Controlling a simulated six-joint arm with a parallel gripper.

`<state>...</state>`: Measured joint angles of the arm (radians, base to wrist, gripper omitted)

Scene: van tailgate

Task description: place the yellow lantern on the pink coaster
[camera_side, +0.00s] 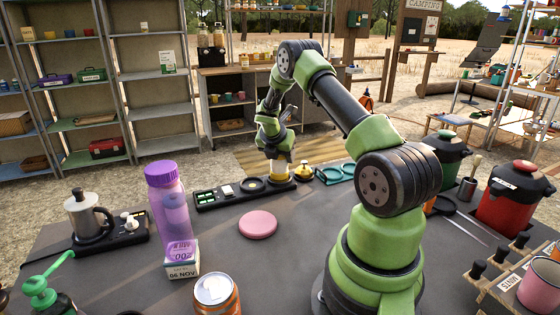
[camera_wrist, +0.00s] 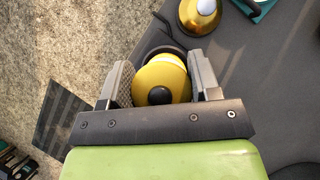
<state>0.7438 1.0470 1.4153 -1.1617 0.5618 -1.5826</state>
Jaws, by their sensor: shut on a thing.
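The yellow lantern (camera_wrist: 150,76) sits between the jaws of my gripper (camera_wrist: 162,88) in the wrist view, its round top with a dark knob facing the camera. My gripper is shut on it. In the side view the yellow lantern (camera_side: 279,169) shows below my gripper (camera_side: 277,158), over the right end of a black tray; I cannot tell whether it touches the tray. The pink coaster (camera_side: 258,225) lies flat and bare on the dark table, in front of the tray and left of my arm. It is not in the wrist view.
The black tray (camera_side: 208,197) runs along the table's far edge. A gold dome-shaped thing (camera_side: 303,171) stands close right of the lantern, also in the wrist view (camera_wrist: 199,12). A purple bottle (camera_side: 163,200) stands left of the coaster, an orange can (camera_side: 216,296) in front.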

